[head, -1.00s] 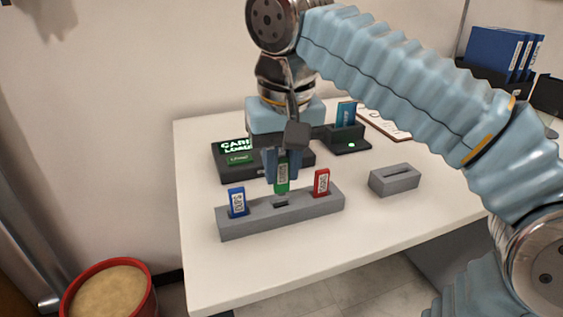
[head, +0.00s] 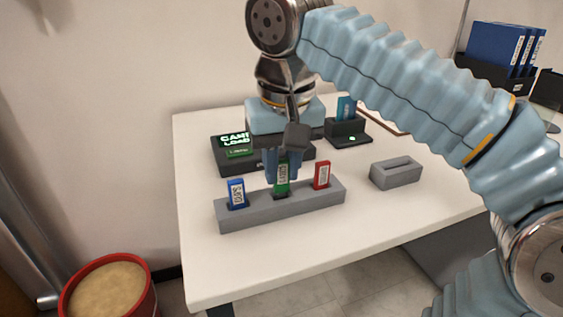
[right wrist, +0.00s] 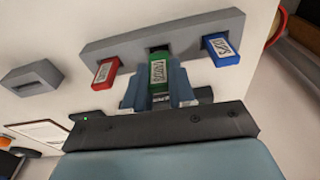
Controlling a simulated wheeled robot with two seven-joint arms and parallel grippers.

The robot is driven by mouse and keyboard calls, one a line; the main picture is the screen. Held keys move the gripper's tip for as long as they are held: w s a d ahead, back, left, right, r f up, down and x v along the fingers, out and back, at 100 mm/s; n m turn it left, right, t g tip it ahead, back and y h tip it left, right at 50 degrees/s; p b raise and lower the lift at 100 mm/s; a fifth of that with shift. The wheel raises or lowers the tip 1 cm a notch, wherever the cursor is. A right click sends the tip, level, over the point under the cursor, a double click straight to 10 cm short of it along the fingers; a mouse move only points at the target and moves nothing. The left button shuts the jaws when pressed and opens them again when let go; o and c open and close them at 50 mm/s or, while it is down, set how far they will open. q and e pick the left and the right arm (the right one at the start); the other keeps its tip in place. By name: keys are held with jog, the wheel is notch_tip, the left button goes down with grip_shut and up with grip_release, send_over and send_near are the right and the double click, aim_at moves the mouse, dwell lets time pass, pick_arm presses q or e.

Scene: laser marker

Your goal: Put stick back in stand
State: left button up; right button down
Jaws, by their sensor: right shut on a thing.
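A grey stand (head: 300,207) lies on the white table, with a blue stick (head: 237,194) in its left slot and a red stick (head: 321,175) in its right slot. My right gripper (head: 283,172) is shut on the green stick (head: 281,186), above the stand's middle slot. The green stick's lower end is at the slot and looks at least partly in it; how deep is hard to tell. In the right wrist view the green stick (right wrist: 158,73) shows between the fingers (right wrist: 158,88), in line with the slot of the stand (right wrist: 185,30). My left gripper is not in view.
A black device with a green lit display (head: 235,140) stands behind the stand. A dark holder with a teal stick (head: 346,108) is at the back. A small grey slotted block (head: 396,173) sits to the right. The table front is clear.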

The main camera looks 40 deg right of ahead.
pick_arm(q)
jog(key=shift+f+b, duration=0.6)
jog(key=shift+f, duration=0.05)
pick_arm(e)
jog(key=shift+f, duration=0.9)
jog(key=c, duration=0.9)
grip_release()
jog(key=shift+o, duration=0.2)
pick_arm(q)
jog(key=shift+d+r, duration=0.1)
pick_arm(e)
jog(key=shift+r, duration=0.1)
pick_arm(q)
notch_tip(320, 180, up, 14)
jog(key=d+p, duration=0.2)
jog(key=p, duration=1.1)
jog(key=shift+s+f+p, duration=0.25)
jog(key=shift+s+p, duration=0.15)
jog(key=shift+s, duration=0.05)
pick_arm(e)
notch_tip(320, 180, up, 20)
jog(key=s, duration=0.2)
jog(key=shift+a+f, duration=0.25)
jog(key=shift+a, duration=0.1)
